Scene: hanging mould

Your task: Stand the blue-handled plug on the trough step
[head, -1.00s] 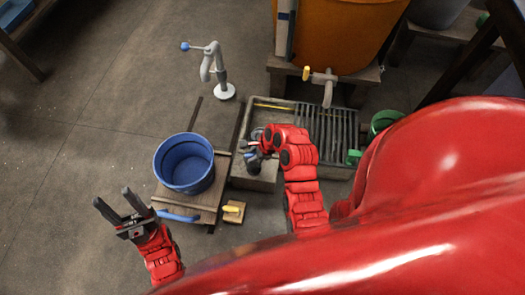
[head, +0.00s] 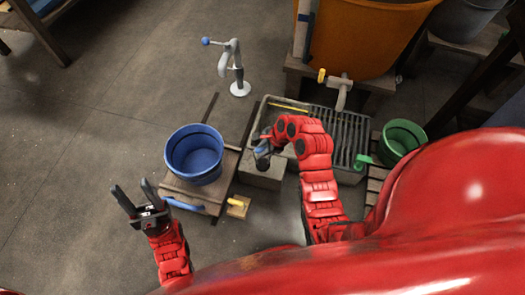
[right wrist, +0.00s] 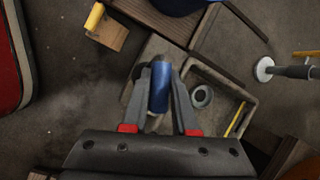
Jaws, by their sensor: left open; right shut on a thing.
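My right gripper (head: 262,150) is shut on the blue-handled plug (head: 262,157), above the trough step (head: 262,174). In the right wrist view the plug's blue handle (right wrist: 160,86) stands between the two fingers (right wrist: 160,100); its lower end is hidden. I cannot tell whether the plug touches the step. The step is a pale grey block at the near left end of the grey trough (head: 258,118); it also shows in the right wrist view (right wrist: 150,48). My left gripper (head: 138,198) is open and empty, left of the blue bucket.
A blue bucket (head: 195,154) stands on a wooden stand (head: 226,168) left of the step. A yellow-handled wooden block (head: 238,208) lies in front. A grey ring (right wrist: 202,96) lies inside the trough. A green bucket (head: 402,140) stands right, an orange tub (head: 355,40) behind.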

